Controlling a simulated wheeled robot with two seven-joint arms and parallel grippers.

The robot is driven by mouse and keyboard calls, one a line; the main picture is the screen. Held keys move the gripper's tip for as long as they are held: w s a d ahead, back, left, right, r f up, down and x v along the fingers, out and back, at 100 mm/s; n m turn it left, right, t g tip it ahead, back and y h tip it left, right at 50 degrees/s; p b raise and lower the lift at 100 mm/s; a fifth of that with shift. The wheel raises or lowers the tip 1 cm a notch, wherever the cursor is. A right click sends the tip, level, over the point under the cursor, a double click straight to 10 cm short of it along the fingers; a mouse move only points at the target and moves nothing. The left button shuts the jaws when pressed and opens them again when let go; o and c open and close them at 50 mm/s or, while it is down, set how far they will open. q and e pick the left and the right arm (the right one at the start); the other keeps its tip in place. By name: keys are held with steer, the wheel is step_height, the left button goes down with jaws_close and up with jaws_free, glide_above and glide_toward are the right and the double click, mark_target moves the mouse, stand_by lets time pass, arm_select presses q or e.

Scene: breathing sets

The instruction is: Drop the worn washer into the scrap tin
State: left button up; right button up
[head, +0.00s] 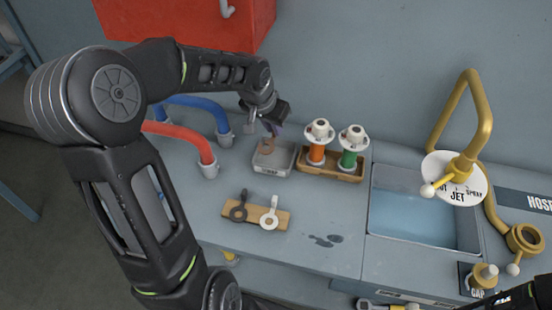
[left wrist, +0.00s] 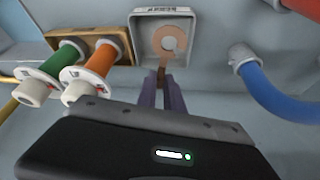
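A brown ring-shaped washer with a tab (left wrist: 170,40) shows over the inside of the scrap tin, a shallow grey square tin (left wrist: 139,47). In the head view the washer (head: 267,146) is small and partly hidden by my gripper, over the tin (head: 271,170). My left gripper (head: 272,131) points down at the tin. In the left wrist view its two purple fingers (left wrist: 163,80) are close together with the washer's tab between them. I cannot tell whether the ring touches the tin floor. My right gripper is not in view; only a dark arm part shows at the lower right.
A wooden stand (head: 331,170) with orange and green spools is right of the tin. Red (head: 185,140) and blue (head: 205,108) hoses stand left; a basin (head: 420,215) lies right.

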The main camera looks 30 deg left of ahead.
arm_select(q)
steer(key=o, duration=0.5)
steer(key=shift+c, duration=0.2)
steer(key=shift+r, duration=0.1)
steer(key=b+v, duration=0.1)
steer(key=v, duration=0.6)
steer(key=shift+r, duration=0.3)
steer(key=shift+s, duration=0.1)
